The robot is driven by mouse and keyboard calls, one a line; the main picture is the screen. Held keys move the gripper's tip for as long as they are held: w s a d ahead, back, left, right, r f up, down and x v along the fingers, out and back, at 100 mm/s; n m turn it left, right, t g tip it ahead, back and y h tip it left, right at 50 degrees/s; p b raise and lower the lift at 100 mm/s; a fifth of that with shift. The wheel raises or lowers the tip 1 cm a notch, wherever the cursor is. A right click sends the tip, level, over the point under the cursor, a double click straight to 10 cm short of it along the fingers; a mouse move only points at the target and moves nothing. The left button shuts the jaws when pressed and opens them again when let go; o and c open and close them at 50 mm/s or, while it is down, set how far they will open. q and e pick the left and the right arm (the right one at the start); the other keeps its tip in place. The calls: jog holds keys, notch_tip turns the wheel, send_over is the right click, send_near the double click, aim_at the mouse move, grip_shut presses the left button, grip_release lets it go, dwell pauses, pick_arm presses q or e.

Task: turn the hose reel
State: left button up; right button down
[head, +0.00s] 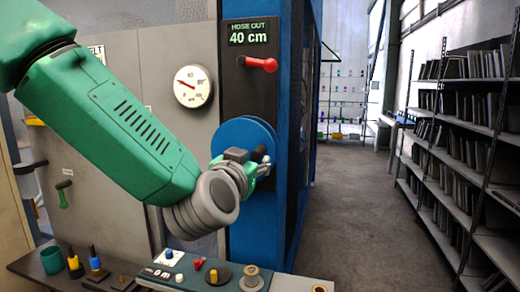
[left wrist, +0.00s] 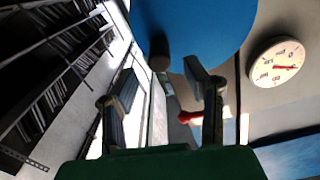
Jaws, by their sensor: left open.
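The hose reel is a blue disc (head: 240,128) on the blue post below the dark panel, partly hidden by my left gripper. It fills the top of the left wrist view (left wrist: 200,25). A dark round crank knob (left wrist: 158,55) sticks out from its face. My left gripper (head: 264,165) is in front of the disc, near the knob. In the left wrist view its two fingers (left wrist: 162,80) are spread, and the knob appears between and beyond their tips; I cannot tell whether they touch it. A display (head: 254,33) reads "HOSE OUT 40 cm". My right gripper is not seen.
A red-handled lever (head: 262,64) sits above the reel, and a round gauge (head: 193,86) to its left. A control bench (head: 205,275) with knobs and spools lies below my arm. Shelves (head: 470,150) stand at the right, with clear floor (head: 345,210) between.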

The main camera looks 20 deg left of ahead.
aim_at(260, 151)
pick_arm(q)
jog(key=w+p, duration=0.1)
jog(key=w, duration=0.6)
jog(key=shift+w, duration=0.1)
grip_shut()
